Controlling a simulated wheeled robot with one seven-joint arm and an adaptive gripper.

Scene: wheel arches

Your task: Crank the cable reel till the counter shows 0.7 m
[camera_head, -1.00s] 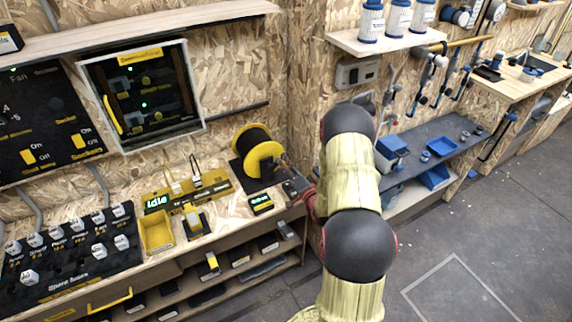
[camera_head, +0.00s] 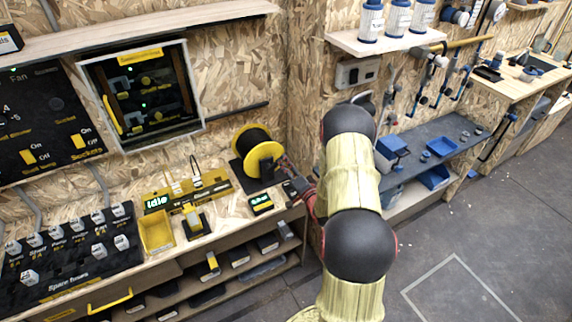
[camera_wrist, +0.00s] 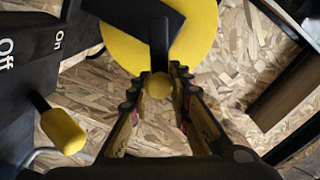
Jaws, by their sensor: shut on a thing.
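The cable reel, with yellow flanges and a dark wound middle, stands at the back right of the bench in the head view (camera_head: 262,154). Its yellow disc also fills the top of the wrist view (camera_wrist: 200,28). My gripper (camera_wrist: 158,78) is shut on the yellow crank knob (camera_wrist: 159,87), which sits at the end of a dark crank arm. In the head view my gripper is partly hidden beside the reel. The counter (camera_head: 261,203) is a small yellow-edged box with lit green digits, too small to read surely, in front of the reel.
A yellow tray (camera_head: 156,233) and a stand with an "Idle" display (camera_head: 157,201) are left of the reel. A fuse panel (camera_head: 70,262) lies further left. The wrist view shows another yellow-ended handle (camera_wrist: 63,131) at lower left. The wood wall is close behind the reel.

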